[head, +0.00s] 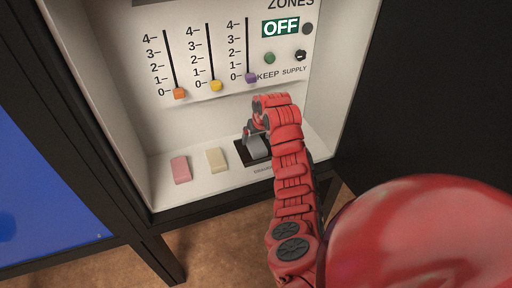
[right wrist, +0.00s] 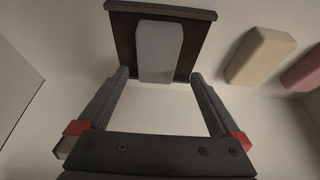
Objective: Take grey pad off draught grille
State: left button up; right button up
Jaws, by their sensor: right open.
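The grey pad (head: 258,148) lies on the dark draught grille (head: 241,152) in the floor of the white cabinet. In the right wrist view the pad (right wrist: 159,48) rests on the dark grille (right wrist: 124,45), with grille showing on both sides of it. My right gripper (head: 254,131) is at the pad in the head view, and my forearm hides part of the grille. In the right wrist view my right gripper (right wrist: 159,76) is open, its fingertips apart near the pad's near end. I cannot tell whether they touch it. My left gripper is not in view.
A cream pad (head: 216,160) and a pink pad (head: 181,170) lie on the white floor left of the grille. Above are orange (head: 180,93), yellow (head: 215,86) and purple (head: 251,77) slider knobs, all near 0, and an OFF sign (head: 280,27). Cabinet side walls bound the space.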

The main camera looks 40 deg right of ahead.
aim_at(257, 145)
jog(key=shift+s+x, duration=0.2)
jog(key=shift+x, duration=1.15)
jog(key=shift+s+x, duration=0.15)
jog(key=shift+x, duration=1.15)
jog(key=shift+d+f, duration=0.1)
jog(key=shift+f, duration=0.25)
jog(key=c, duration=1.3)
